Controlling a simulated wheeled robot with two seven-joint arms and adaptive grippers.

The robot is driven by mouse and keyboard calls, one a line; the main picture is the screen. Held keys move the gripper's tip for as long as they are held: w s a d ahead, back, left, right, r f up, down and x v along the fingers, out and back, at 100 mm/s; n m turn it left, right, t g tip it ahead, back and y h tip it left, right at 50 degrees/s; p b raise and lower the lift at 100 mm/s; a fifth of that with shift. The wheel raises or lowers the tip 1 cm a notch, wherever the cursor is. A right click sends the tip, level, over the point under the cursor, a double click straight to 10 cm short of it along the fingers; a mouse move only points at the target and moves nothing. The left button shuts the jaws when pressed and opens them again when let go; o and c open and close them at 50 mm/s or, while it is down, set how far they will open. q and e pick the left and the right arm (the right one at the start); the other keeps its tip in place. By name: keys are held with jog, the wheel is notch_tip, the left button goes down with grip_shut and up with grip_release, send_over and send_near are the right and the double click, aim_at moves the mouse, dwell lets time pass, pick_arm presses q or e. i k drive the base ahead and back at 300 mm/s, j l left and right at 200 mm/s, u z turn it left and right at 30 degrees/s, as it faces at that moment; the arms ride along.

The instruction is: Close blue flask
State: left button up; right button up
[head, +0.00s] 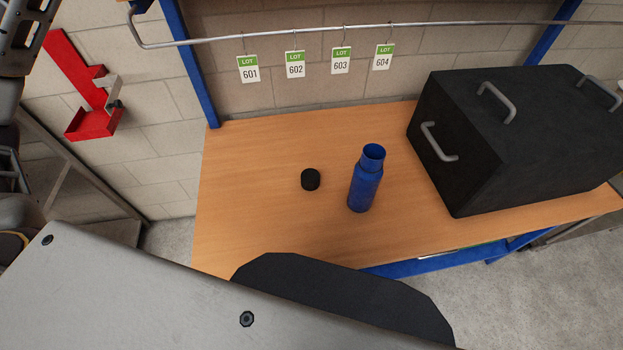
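The blue flask (364,182) stands upright on the wooden table. Its top is open, and the dark inside of the neck shows. A small black cap (310,179) sits on the table just left of the flask, apart from it. Neither of my grippers can be made out in the head view. Nothing is touching the flask or the cap.
A large black case (515,135) with grey handles stands on the table's right side. The wooden table (250,215) is clear left of the cap. Lot tags (341,61) hang from a metal rail (300,31) behind. A red bracket (90,95) is on the wall at left.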

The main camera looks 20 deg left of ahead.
aim_at(368, 173)
jog(key=k+j, duration=0.15)
jog(key=k, duration=0.6)
jog(key=k+j, duration=0.15)
jog(key=k, duration=0.6)
